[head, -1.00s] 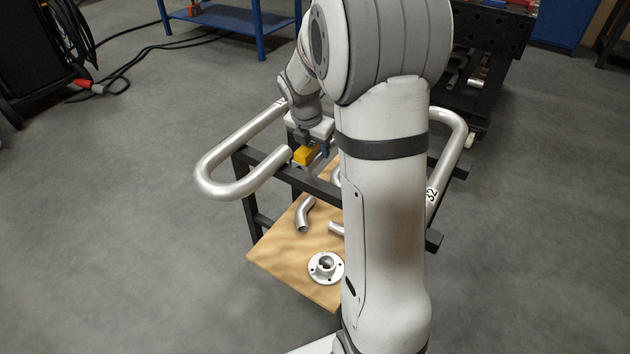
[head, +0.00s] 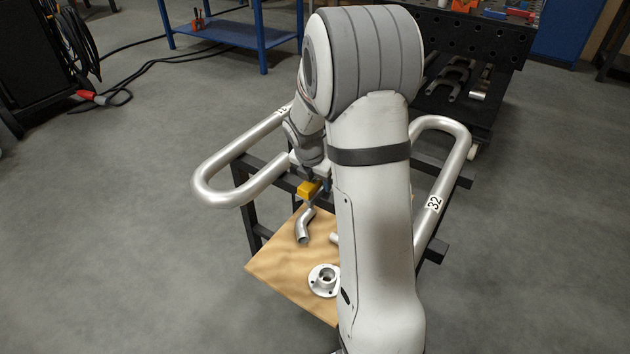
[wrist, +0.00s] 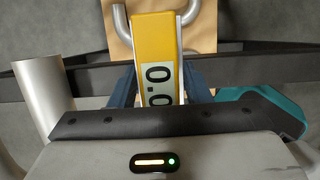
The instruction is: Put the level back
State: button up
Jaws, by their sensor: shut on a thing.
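The level is a yellow block (head: 310,188) with a digital display. In the wrist view the level (wrist: 153,45) lies lengthwise between the fingers, and its display shows digits like 0.0. My gripper (head: 319,180) is shut on it, with blue fingers on both sides in the wrist view (wrist: 160,86). It holds the level above the dark frame and the wooden board (head: 285,262). My arm hides part of the frame and board, and I cannot tell whether the level touches anything.
Bent silver tubes stand left (head: 235,165) and right (head: 428,205) on the dark frame. A pipe elbow (head: 304,226) and a flange (head: 323,280) lie on the board. A teal object (wrist: 275,104) shows at right in the wrist view.

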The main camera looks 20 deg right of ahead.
jog(key=o, duration=1.2)
jog(key=shift+c, duration=0.2)
jog(key=p+v, duration=0.3)
jog(key=v, duration=0.9)
jog(key=shift+w+p, duration=0.1)
jog(key=shift+p, duration=0.3)
jog(key=s+a+r+m+y, duration=0.1)
jog(key=s+a+m, duration=0.3)
jog(key=s+m, duration=0.7)
jog(key=s+a+r+m+y, duration=0.1)
jog(key=s+a+m, duration=0.4)
jog(key=s+m, duration=0.7)
jog(key=shift+a+r+m+g+y, duration=0.35)
jog(key=shift+r+m, duration=0.2)
jog(key=shift+m, duration=0.25)
jog(key=shift+r, duration=0.1)
